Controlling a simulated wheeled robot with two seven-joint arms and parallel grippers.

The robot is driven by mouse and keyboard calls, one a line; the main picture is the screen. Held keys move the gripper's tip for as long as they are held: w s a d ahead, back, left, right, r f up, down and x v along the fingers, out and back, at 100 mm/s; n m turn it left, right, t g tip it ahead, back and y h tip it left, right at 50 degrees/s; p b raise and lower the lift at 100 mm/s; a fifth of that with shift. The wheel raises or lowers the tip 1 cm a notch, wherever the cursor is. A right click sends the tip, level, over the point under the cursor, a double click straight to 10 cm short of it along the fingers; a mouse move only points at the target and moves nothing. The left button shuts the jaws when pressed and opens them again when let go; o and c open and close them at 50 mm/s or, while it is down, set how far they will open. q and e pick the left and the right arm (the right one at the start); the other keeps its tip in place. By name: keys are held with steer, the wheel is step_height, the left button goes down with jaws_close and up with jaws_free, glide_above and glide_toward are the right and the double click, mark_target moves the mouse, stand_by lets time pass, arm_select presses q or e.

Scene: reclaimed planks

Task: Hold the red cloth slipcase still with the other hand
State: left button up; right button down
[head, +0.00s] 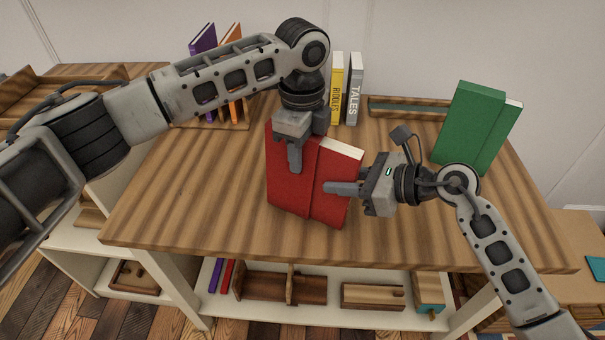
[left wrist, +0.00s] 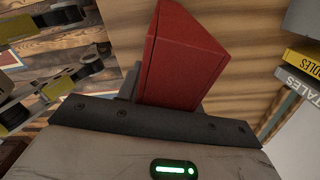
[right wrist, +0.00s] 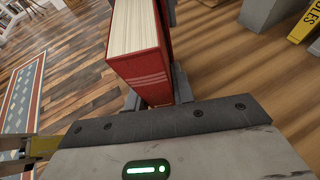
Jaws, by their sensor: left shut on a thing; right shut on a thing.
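The red cloth slipcase (head: 287,187) stands upright on the plank table top, with a red book (head: 333,205) sticking out of its right side. The book's pale page edges show on top. My left gripper (head: 296,160) comes from above and is shut on the slipcase; the left wrist view shows the slipcase (left wrist: 182,62) between its fingers. My right gripper (head: 335,188) comes from the right and is shut on the book. In the right wrist view the book (right wrist: 142,62) shows its pages and red cover between the fingers. The far fingers are mostly hidden.
A green slipcase with its book (head: 468,125) stands at the right back. A yellow book (head: 337,88) and a grey book (head: 354,90) stand at the back. Purple (head: 203,45) and orange (head: 232,55) books are in a rack behind my left arm. The table's front is clear.

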steer(key=shift+r, duration=0.25)
steer(key=shift+w+a, duration=0.1)
steer(key=shift+a, duration=0.1)
